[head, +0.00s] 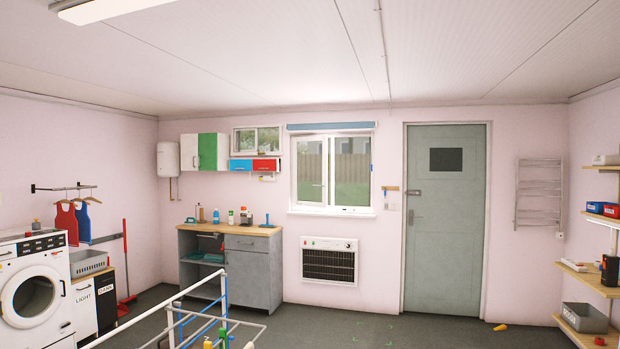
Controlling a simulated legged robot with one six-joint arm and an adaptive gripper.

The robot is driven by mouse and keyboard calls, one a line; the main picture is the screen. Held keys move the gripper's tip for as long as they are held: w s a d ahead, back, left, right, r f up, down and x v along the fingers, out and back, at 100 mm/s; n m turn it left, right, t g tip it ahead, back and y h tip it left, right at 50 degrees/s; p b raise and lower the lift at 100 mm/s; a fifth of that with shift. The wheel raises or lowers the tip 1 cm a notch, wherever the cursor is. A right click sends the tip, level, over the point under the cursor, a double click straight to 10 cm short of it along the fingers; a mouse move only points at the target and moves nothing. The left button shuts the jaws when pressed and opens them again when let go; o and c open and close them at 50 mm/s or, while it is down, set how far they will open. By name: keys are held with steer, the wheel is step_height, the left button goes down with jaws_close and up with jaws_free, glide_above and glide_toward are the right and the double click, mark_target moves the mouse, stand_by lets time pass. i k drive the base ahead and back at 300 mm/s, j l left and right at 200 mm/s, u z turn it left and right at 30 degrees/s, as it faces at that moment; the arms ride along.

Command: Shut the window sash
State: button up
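A white-framed window (346,209) is in the back wall, left of the grey-green door, in the head view. Its left sash (310,165) has a white frame and clear glass. The sash looks slightly out of line with the outer frame, but at this distance I cannot tell how far it stands open. Grass and a fence show through the panes. A rolled blue blind (331,127) is above the window. A smaller window (257,140) is higher up to the left. My gripper is not in view.
A drying rack (225,290) stands in the near foreground, left of centre. A wooden-topped cabinet (252,270) stands left of the window, and a heater (329,261) is on the wall below it. The floor before the heater and door (446,220) looks mostly clear.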

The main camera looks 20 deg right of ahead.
mark_target(324, 138)
steer(key=i+l+z, duration=0.15)
steer(key=i, duration=0.2)
steer(key=i+l+z, duration=0.2)
steer(key=i, duration=0.15)
steer(key=i+z, duration=0.3)
steer(key=i, duration=5.75)
steer(key=i+u, duration=0.15)
steer(key=i, duration=0.35)
steer(key=i+l+u, duration=0.15)
steer(key=i, duration=0.4)
steer(key=i+l+u, duration=0.15)
steer(key=i, duration=0.35)
steer(key=i+l+u, duration=0.15)
steer(key=i+l, duration=0.15)
steer(key=i, duration=0.15)
